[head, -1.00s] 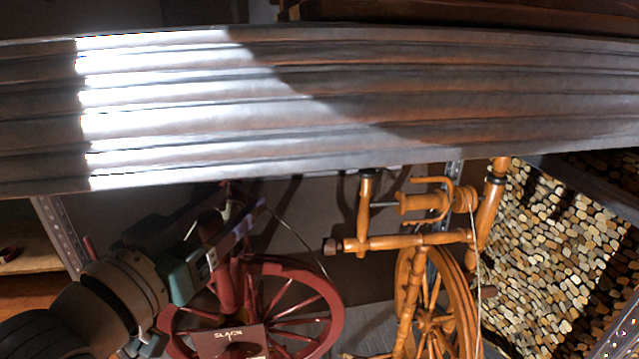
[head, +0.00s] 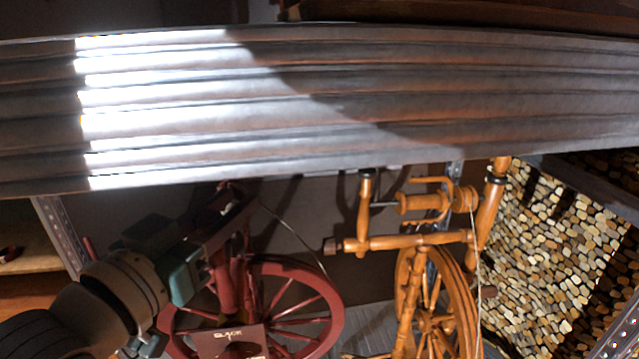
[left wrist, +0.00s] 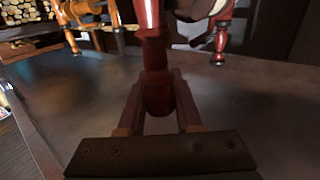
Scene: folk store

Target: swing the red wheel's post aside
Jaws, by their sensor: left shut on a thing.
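My right gripper is not in view.
An orange wooden spinning wheel (head: 440,285) stands close on the right. A wide ribbed metal sheet (head: 400,90) spans the view above both wheels. A wall of stacked log ends (head: 545,260) is at far right, and a wooden shelf (head: 30,255) at far left.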

